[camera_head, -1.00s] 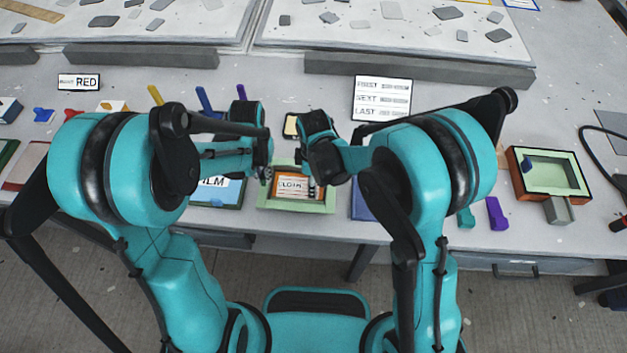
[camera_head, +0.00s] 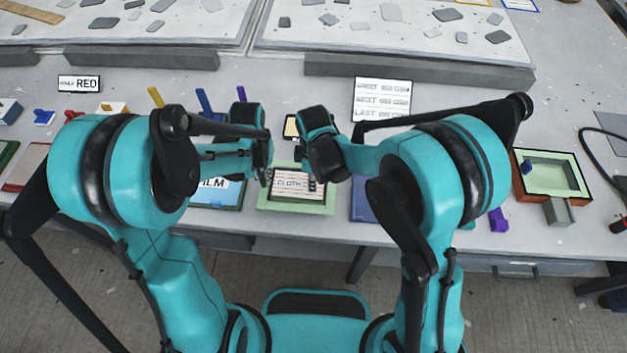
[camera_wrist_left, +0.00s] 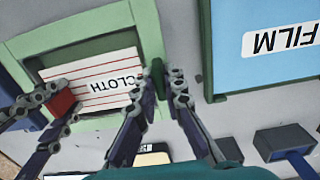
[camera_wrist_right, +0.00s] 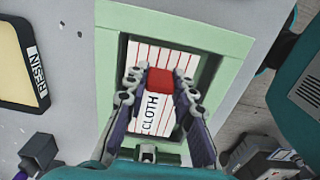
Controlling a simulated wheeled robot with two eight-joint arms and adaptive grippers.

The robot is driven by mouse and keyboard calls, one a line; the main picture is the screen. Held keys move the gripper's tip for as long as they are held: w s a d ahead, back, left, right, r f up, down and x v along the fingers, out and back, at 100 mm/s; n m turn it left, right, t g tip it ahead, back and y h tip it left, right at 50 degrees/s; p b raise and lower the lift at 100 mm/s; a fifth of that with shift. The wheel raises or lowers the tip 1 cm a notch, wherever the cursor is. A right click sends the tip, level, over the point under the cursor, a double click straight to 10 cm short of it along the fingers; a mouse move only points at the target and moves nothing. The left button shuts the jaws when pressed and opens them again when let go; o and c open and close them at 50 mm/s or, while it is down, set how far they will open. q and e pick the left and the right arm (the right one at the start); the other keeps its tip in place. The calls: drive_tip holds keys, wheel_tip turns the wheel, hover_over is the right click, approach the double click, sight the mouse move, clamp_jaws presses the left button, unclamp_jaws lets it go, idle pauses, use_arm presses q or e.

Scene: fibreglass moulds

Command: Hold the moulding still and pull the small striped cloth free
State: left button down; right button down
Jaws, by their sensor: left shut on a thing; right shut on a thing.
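The moulding (camera_head: 297,208) is a light green frame with a dark recess, on the table in front of me. The small striped cloth (camera_head: 285,195), white with red lines and marked CLOTH, lies over the recess; dark gaps show along its edges in the left wrist view (camera_wrist_left: 98,72). I cannot tell if it is lifted clear. My left gripper (camera_wrist_left: 158,90) is shut on a dark green tab (camera_wrist_left: 158,72) at the moulding's rim. My right gripper (camera_wrist_right: 160,88) is shut on the cloth's red tab (camera_wrist_right: 160,79), above the recess.
A blue FILM panel (camera_head: 212,188) in a green frame stands beside the moulding; a blue one (camera_head: 361,206) is on the other side. A RESIN tray (camera_wrist_right: 18,55) lies behind. Another green moulding (camera_head: 568,160) is far right. A sign (camera_head: 382,98) stands at the back.

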drive_tip(key=shift+r, duration=1.45)
drive_tip(key=shift+r, duration=0.2)
drive_tip(key=shift+r, duration=2.5)
use_arm(q)
drive_tip(key=c, duration=1.5)
unclamp_jaws()
drive_tip(key=shift+c, duration=0.2)
use_arm(e)
drive_tip(key=shift+a, duration=0.1)
use_arm(q)
drive_tip(key=shift+d, duration=0.1)
